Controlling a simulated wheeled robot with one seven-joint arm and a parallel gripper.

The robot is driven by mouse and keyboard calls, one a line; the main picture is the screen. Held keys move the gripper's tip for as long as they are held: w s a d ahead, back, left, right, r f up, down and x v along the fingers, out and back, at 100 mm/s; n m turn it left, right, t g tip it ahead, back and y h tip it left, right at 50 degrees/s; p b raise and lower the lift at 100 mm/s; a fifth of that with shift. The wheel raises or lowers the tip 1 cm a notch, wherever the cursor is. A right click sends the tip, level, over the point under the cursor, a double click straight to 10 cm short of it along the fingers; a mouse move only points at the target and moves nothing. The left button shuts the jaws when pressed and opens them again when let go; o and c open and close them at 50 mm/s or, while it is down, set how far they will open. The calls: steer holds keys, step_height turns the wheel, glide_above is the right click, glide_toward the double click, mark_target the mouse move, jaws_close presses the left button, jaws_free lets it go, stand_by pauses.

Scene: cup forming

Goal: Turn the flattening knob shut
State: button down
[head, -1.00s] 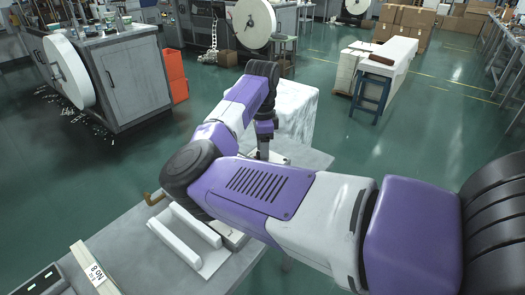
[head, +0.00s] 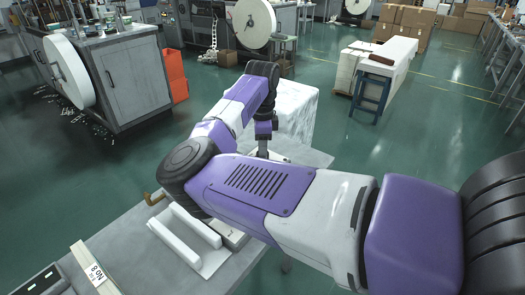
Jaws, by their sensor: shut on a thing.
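My gripper (head: 262,150) points down at the far end of the grey worktable (head: 130,235), small and partly hidden behind my own arm. It is shut on what appears to be the flattening knob, at a pale machine part. The knob itself cannot be made out, as the fingers and my arm cover it. How far the knob is turned cannot be seen.
White rails on a plate (head: 185,246) lie on the table beside my arm, with a brass-coloured piece (head: 154,198) behind them. A labelled bar (head: 92,268) lies at the near left. A white wrapped block (head: 300,115) stands behind the table. Green floor is open at right.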

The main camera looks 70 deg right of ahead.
steer(key=m, duration=0.7)
steer(key=shift+m+b, duration=0.3)
steer(key=shift+m, duration=0.1)
steer(key=m+b, duration=0.1)
steer(key=m, duration=0.6)
steer(key=shift+b, duration=0.4)
steer(key=m+b, duration=0.1)
steer(key=m, duration=0.6)
steer(key=shift+m+b, duration=0.3)
steer(key=m, duration=0.3)
steer(key=shift+m+b, duration=0.3)
steer(key=m, duration=0.3)
steer(key=shift+m, duration=0.3)
steer(key=m, duration=0.5)
steer(key=shift+b, duration=0.35)
steer(key=m, duration=0.6)
steer(key=shift+m, duration=0.4)
steer(key=m, duration=1.1)
steer(key=shift+w+r, duration=0.1)
